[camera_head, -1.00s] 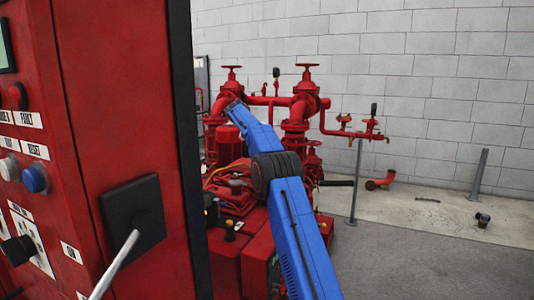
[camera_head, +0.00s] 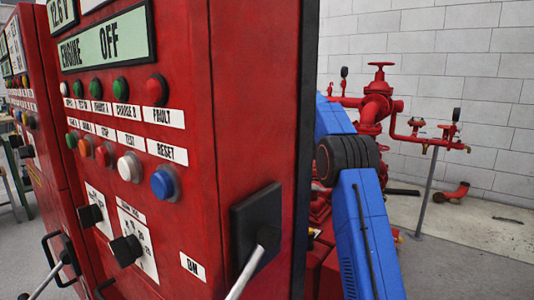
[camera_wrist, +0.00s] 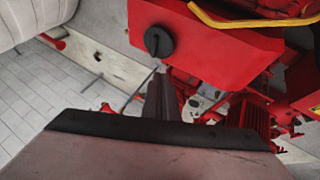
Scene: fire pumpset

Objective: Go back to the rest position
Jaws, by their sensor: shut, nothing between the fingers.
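My gripper (camera_wrist: 161,97) shows in the wrist view as dark fingers held together, with nothing visible between them. They point towards a red box (camera_wrist: 205,38) with a round black knob (camera_wrist: 158,42). I cannot tell how far the fingers are from it, and no contact is clear. In the head view my blue arm rises at the right, beside the red control cabinet (camera_head: 255,95). The cabinet hides the gripper there.
The cabinet carries buttons, a blue one (camera_head: 164,184) among them, and a black switch with a metal lever (camera_head: 266,236). Red pipework with a valve wheel (camera_head: 381,65) stands behind my arm. Open floor (camera_head: 460,265) lies to the right. A yellow hose (camera_wrist: 250,19) shows in the wrist view.

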